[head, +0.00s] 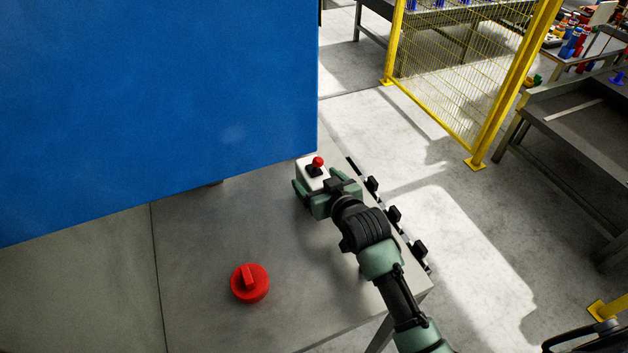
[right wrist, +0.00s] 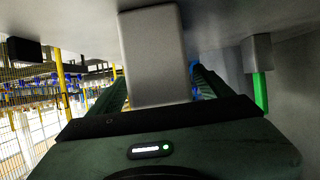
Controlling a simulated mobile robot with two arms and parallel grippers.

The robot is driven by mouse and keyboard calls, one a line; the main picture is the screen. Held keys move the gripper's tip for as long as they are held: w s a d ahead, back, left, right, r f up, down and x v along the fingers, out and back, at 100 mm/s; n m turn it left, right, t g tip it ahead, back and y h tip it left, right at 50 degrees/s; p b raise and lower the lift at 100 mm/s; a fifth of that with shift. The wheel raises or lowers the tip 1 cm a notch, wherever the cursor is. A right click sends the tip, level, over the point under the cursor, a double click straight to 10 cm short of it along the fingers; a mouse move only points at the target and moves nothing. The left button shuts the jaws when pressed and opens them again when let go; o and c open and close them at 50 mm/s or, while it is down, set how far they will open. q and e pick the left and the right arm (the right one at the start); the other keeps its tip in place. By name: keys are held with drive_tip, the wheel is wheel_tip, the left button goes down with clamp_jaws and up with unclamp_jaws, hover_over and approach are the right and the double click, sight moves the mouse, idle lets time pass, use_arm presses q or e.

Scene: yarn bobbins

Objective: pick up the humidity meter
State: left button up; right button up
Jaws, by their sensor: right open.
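A small white box with a black collar and a red ball on top (head: 312,172), which I take to be the humidity meter, stands at the far end of the grey table. My right gripper (head: 318,183) is at this box, open, with one green finger on either side of it. In the right wrist view a plain pale grey block (right wrist: 152,55), apparently the same box, shows between the two fingers (right wrist: 157,85). I cannot tell whether the fingers touch it.
A red round knob-like piece (head: 249,284) lies on the grey table (head: 200,240). A big blue panel (head: 150,100) stands close behind and left of the box. Black fittings (head: 394,214) line the table's right edge. A yellow fence (head: 450,80) stands beyond.

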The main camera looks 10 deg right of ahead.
drive_tip(key=shift+x, duration=1.2)
drive_tip(key=shift+w+a+f, duration=0.15)
drive_tip(key=shift+w, duration=0.2)
clamp_jaws()
use_arm(q)
drive_tip(key=shift+w+r, duration=0.5)
drive_tip(key=shift+w, duration=0.2)
